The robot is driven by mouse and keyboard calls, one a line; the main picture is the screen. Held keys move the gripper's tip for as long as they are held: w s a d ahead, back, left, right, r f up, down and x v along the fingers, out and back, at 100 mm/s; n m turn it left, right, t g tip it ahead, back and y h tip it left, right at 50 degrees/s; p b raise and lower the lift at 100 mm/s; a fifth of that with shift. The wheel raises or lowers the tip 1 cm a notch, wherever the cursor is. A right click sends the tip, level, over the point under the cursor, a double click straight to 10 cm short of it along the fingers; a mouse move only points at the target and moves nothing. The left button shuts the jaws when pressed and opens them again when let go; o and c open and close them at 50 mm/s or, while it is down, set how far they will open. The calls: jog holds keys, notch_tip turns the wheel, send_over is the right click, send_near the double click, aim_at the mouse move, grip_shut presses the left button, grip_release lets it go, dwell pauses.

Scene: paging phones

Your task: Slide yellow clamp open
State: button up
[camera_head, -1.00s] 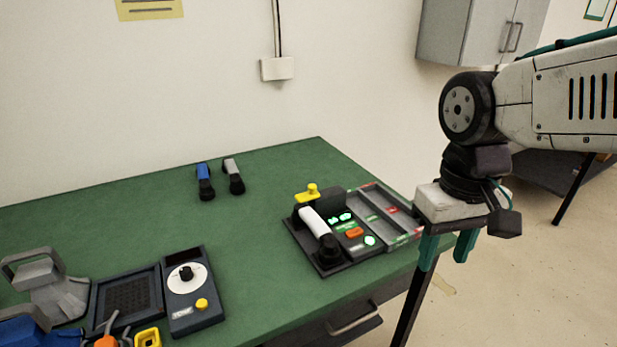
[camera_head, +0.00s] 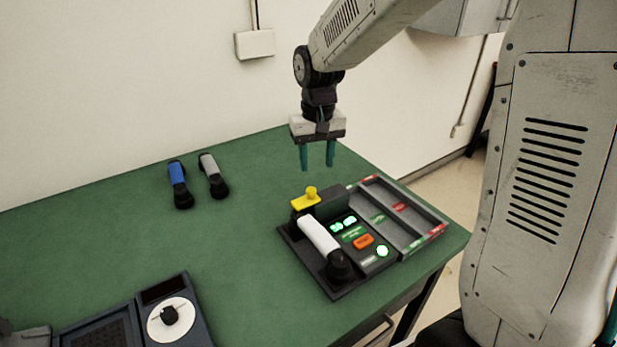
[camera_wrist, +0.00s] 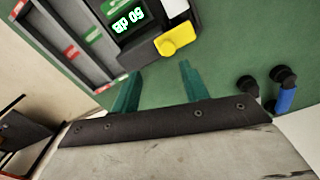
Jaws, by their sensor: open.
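The yellow clamp (camera_head: 306,199) sits at the back left corner of the dark phone station (camera_head: 337,293), with a round knob on top. It also shows in the wrist view (camera_wrist: 175,40), above and between my fingertips. A white handset (camera_head: 319,236) lies on the station in front of the clamp. My gripper (camera_head: 317,168) is open and empty, its teal fingers pointing down, above the table behind the clamp and apart from it. The fingers also show in the wrist view (camera_wrist: 158,78).
A grey tray (camera_head: 424,243) with red and green labels adjoins the station's right side. A blue handset (camera_head: 180,184) and a grey-topped handset (camera_head: 213,176) lie at the back left. A dial unit (camera_head: 187,331) is at the front left. The green table between is clear.

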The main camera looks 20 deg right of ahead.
aim_at(311, 189)
jog(key=f, duration=0.2)
jog(key=a+f, duration=0.1)
jog(key=f, duration=0.3)
jog(key=shift+a+f, duration=0.3)
